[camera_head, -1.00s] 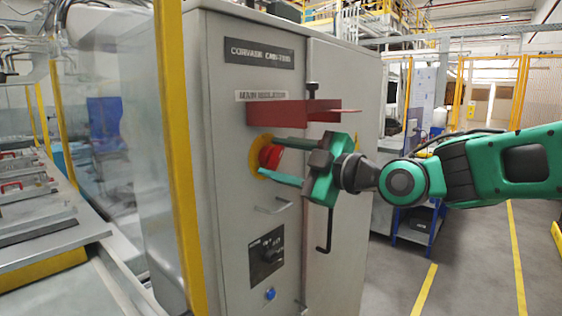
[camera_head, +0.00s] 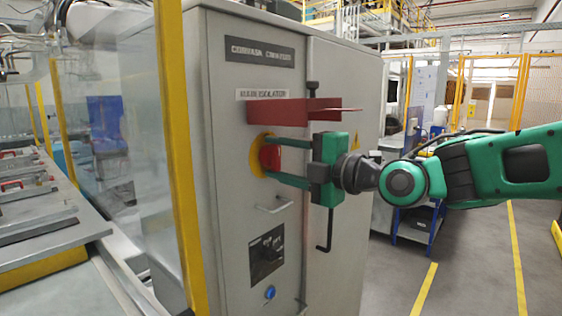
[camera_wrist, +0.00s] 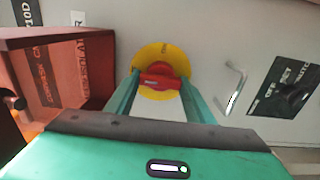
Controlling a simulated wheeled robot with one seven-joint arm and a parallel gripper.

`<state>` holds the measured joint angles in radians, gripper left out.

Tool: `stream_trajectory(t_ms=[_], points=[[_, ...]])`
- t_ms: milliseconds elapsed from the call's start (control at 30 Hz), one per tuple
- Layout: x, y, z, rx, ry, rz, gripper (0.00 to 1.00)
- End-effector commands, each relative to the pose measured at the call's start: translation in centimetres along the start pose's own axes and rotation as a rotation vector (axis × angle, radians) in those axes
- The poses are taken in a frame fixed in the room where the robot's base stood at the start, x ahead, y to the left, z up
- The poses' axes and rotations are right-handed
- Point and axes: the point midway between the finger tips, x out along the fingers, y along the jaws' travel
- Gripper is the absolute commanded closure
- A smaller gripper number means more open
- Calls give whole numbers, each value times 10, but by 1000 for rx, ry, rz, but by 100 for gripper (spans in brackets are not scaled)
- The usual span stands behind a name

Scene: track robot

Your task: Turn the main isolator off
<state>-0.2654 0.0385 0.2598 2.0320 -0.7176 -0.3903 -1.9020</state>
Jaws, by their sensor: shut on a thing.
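The main isolator is a red rotary knob (camera_head: 269,157) on a yellow round plate (camera_head: 256,156), mounted on the grey cabinet's front under a label plate. My gripper (camera_head: 277,162) reaches it from the right, with its green fingers on either side of the knob and shut on it. In the wrist view the red knob (camera_wrist: 160,80) lies between the two fingertips, with its bar running across from finger to finger. The yellow plate (camera_wrist: 164,56) shows around it. Part of the knob is hidden by the fingers in the head view.
A red bracket (camera_head: 290,110) juts out just above the knob. A metal handle (camera_head: 275,204), a black rotary switch (camera_head: 267,256) and a blue button (camera_head: 270,292) are below. A yellow post (camera_head: 180,150) stands at the left.

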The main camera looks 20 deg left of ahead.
Motion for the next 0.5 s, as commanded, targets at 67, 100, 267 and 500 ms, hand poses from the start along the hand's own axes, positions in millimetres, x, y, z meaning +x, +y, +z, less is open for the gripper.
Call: stream_trajectory(t_ms=[67,100,267,500], points=[[-1,-5,2,-2,-4,-10,74],[-1,-5,2,-4,-4,-10,74],[-1,-6,2,-6,-4,-11,74],[-1,-6,2,-5,-4,-11,46]])
